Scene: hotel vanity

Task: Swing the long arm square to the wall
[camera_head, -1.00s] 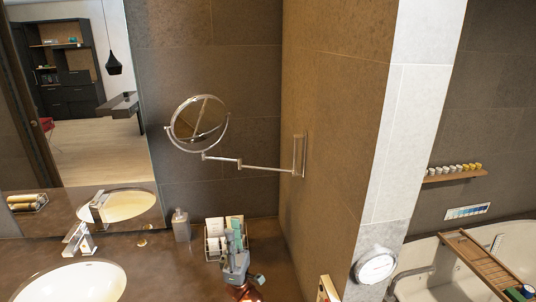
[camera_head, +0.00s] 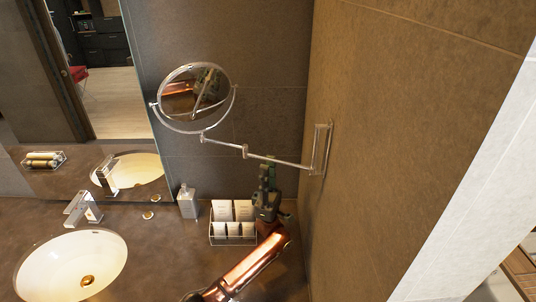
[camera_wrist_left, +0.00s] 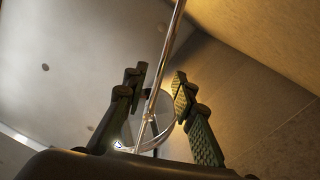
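The round wall mirror (camera_head: 183,100) hangs on a jointed chrome bracket in the head view. Its long arm (camera_head: 290,163) runs from the wall plate (camera_head: 321,149) on the right tiled wall leftward to an elbow joint (camera_head: 245,151); a shorter link continues to the mirror. My left gripper (camera_head: 268,168) points up at the long arm, between plate and elbow. In the left wrist view its fingers (camera_wrist_left: 157,92) are apart, with the chrome rod (camera_wrist_left: 166,60) showing between them and the mirror (camera_wrist_left: 150,122) beyond. Contact cannot be told. My right gripper is not in view.
Below my gripper, a wire caddy (camera_head: 232,230) with white packets stands on the counter, beside a soap dispenser (camera_head: 188,202). A sink (camera_head: 65,265) and faucet (camera_head: 83,208) are at left. The tiled wall (camera_head: 370,150) bounds the right side.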

